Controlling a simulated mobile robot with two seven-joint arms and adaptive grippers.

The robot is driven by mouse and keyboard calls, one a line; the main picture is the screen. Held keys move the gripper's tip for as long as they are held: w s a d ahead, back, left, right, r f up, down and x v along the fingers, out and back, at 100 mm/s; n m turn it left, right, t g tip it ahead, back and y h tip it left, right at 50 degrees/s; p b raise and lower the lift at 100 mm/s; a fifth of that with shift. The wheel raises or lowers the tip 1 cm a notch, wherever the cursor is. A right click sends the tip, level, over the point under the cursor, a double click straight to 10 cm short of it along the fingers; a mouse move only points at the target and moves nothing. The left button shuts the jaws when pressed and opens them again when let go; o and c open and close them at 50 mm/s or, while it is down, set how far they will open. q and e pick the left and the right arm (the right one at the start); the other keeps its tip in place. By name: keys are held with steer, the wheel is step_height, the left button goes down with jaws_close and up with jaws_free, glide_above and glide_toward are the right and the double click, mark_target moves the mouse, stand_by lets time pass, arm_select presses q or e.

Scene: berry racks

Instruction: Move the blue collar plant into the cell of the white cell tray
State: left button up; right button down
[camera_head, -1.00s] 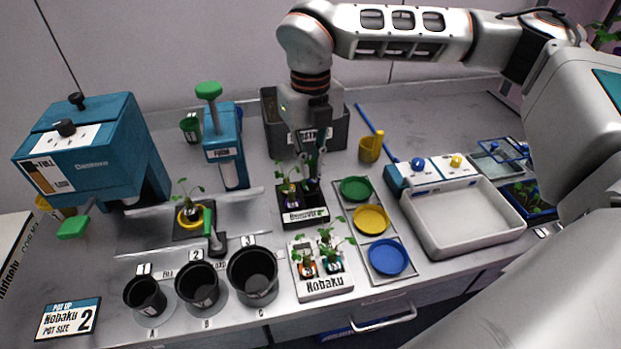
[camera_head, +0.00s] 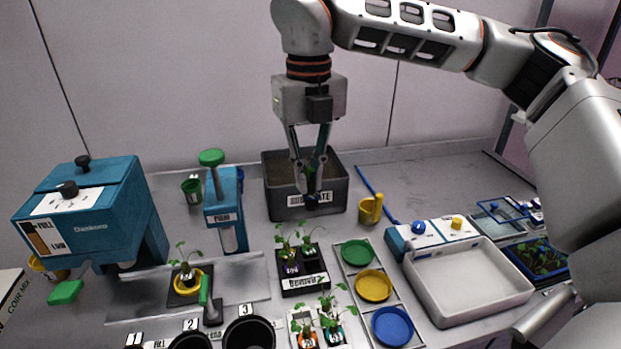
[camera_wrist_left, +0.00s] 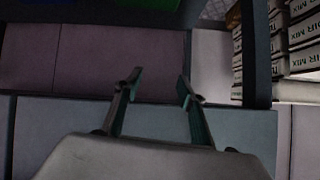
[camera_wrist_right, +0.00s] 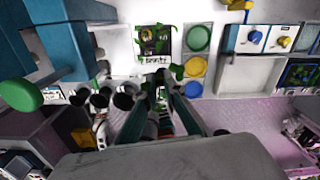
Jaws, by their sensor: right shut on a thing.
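My right gripper (camera_head: 312,192) is shut on a small dark potted plant with green leaves (camera_head: 311,163). It looks like the blue collar plant, but the fingers hide most of its collar. It hangs in front of the substrate bin, above the bench. The white cell tray (camera_head: 322,347) is at the bottom edge of the head view, partly cut off, with an orange collar plant (camera_head: 306,340) and a teal collar plant (camera_head: 333,336) in it. My left gripper (camera_wrist_left: 160,92) is open and empty, away from the bench objects.
A black tray (camera_head: 305,286) holds a purple collar plant (camera_head: 291,267) and other foliage. Beside it are green, yellow and blue dishes (camera_head: 392,326). The substrate bin (camera_head: 340,180) stands behind. A white basin (camera_head: 470,290) is at right, black pots (camera_head: 249,333) at front left.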

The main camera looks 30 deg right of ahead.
steer(key=s+a+f+m+b, duration=0.5)
steer(key=s+a+f+m, duration=0.1)
steer(key=s, duration=0.2)
steer(key=shift+s+a+f+b, duration=0.1)
steer(key=shift+s+f+b, duration=0.15)
steer(key=shift+f+b, duration=1.35)
steer(key=shift+s+a+f+b, duration=0.2)
steer(key=shift+f+b, duration=0.45)
steer(key=shift+f, duration=1.9)
steer(key=shift+s+d+f+b, duration=0.1)
steer(key=shift+s+f+b, duration=0.2)
steer(key=shift+f+b, duration=1.3)
steer(key=shift+f+p, duration=0.35)
steer(key=shift+f, duration=0.55)
arm_select(q)
step_height(320, 180, down, 9)
steer(key=shift+w+a+m, duration=0.25)
steer(key=shift+a+m, duration=0.05)
steer(key=shift+a, duration=0.1)
steer(key=shift+s, duration=0.1)
